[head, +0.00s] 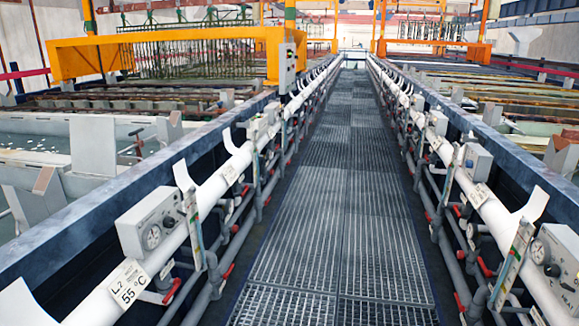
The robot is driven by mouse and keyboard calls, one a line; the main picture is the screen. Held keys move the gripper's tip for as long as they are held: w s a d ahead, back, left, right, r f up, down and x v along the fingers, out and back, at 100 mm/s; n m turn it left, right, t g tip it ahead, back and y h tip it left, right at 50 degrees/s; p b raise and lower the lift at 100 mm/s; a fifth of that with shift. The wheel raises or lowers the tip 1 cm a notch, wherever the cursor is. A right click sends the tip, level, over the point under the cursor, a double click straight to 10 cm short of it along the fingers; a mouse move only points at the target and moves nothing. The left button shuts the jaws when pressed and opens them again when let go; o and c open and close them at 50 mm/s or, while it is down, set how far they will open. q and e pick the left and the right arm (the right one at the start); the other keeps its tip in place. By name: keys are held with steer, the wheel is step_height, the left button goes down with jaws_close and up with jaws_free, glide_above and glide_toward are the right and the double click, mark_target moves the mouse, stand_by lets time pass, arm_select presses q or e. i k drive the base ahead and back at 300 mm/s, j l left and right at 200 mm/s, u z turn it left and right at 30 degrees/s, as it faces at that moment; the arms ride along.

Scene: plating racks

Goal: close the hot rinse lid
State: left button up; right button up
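I cannot make out a hot rinse lid for certain. On the left, an open tank (35,141) holds pale liquid, with grey blocks along its near edge. A tag reading "L2 55 °C" (128,284) hangs on the white pipe in front of the left tank line. A grey gauge box (150,222) with a dial and a knob sits just above that tag. Neither of my grippers is in view.
A grated walkway (345,200) runs straight ahead and is clear. White pipes with red-handled valves line both sides. A second gauge box (558,262) stands at the right. An orange gantry (180,48) with hanging racks spans the left tanks.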

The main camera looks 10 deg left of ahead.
mark_target(93, 147)
steer(key=i, duration=1.35)
steer(key=i+u, duration=0.15)
steer(key=i, duration=0.45)
steer(key=i+l+u, duration=0.15)
steer(key=i, duration=0.4)
steer(key=i+u, duration=0.3)
steer(key=u, duration=0.2)
steer(key=i+l+u, duration=0.15)
steer(key=u, duration=0.3)
steer(key=i+l+u, duration=0.25)
steer(key=u, duration=0.25)
steer(key=i+l+u, duration=0.25)
steer(key=u, duration=0.2)
steer(key=i+l+u, duration=0.15)
steer(key=l+u, duration=0.65)
steer(key=u, duration=0.15)
steer(key=i+l+u, duration=0.1)
steer(key=l+u, duration=0.25)
steer(key=l, duration=0.3)
